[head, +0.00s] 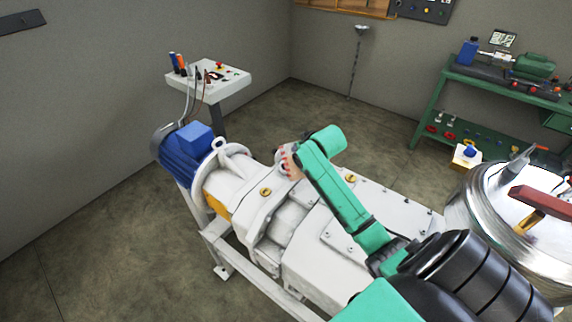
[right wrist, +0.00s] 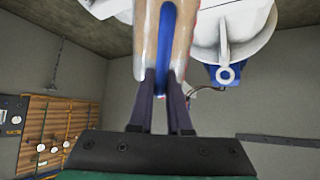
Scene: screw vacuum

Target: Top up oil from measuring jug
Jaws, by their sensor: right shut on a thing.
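The vacuum pump (head: 300,240), a long white machine with a blue motor (head: 190,150) at its left end, lies across the middle of the head view. My green right arm reaches over it from the lower right. A pale jug with red marks (head: 289,163) shows just past the end of that arm, over the pump's top. In the right wrist view my right gripper (right wrist: 165,85) is shut on the jug's blue handle (right wrist: 168,40), with the pale jug walls on both sides. The jug's spout and contents are hidden. Yellow caps (head: 265,192) sit on the pump. My left gripper is not in view.
A shiny metal drum (head: 470,215) with a red-brown handled thing (head: 545,200) on top stands at the right. A green workbench (head: 430,105) is at the back right, and a white control stand (head: 240,82) is behind the motor. The floor at the left is clear.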

